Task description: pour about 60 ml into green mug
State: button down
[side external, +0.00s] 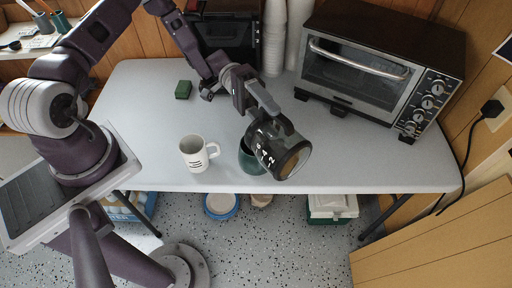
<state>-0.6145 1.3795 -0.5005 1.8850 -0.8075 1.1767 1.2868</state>
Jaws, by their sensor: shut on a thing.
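My gripper (246,92) is shut on the handle of a glass carafe (268,137) with white number markings and brown liquid (292,161) at its lower right end. The carafe is tilted steeply, its far end pointing down and right. The green mug (247,160) stands on the table near its front edge, below the carafe and partly hidden behind it. The mug's opening and contents cannot be made out. No stream of liquid can be seen. A white mug (194,153) with dark markings stands upright to the left of the green mug.
A toaster oven (358,70) stands at the back right of the grey table (350,160). Stacks of white cups (274,38) and a dark appliance (226,38) stand at the back. A green sponge (183,90) lies at the left. The table right of the carafe is clear.

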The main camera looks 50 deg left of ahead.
aim_at(284, 136)
jog(key=shift+a+r+h+p, duration=0.15)
jog(key=shift+a+h+p, duration=0.25)
jog(key=shift+a+h, duration=0.15)
dwell(0.9)
jog(key=d+y, duration=0.1)
jog(key=d, duration=0.1)
jog(key=d+f+y, duration=0.1)
jog(key=d+y, duration=0.1)
jog(key=d+t+y, duration=0.1)
jog(key=d+y, duration=0.1)
jog(key=shift+s+d+f, duration=0.15)
jog(key=shift+s+f, duration=0.1)
jog(key=shift+f, duration=0.1)
jog(key=d+y, duration=0.1)
jog(key=d+f+y, duration=0.1)
jog(key=d+y, duration=0.1)
jog(key=d+f+y+b, duration=0.1)
jog(key=y, duration=0.1)
jog(key=shift+s+d+f+n+t, duration=0.2)
jog(key=shift+n+t, duration=0.1)
jog(key=shift+n, duration=0.1)
jog(key=d+f+t+y+b, duration=0.1)
jog(key=d+f+y+b, duration=0.2)
jog(key=d+f+y, duration=0.5)
jog(key=shift+s+d+n+y, duration=0.3)
jog(key=shift+s+n+y, duration=0.1)
jog(key=shift+y, duration=0.15)
dwell(1.3)
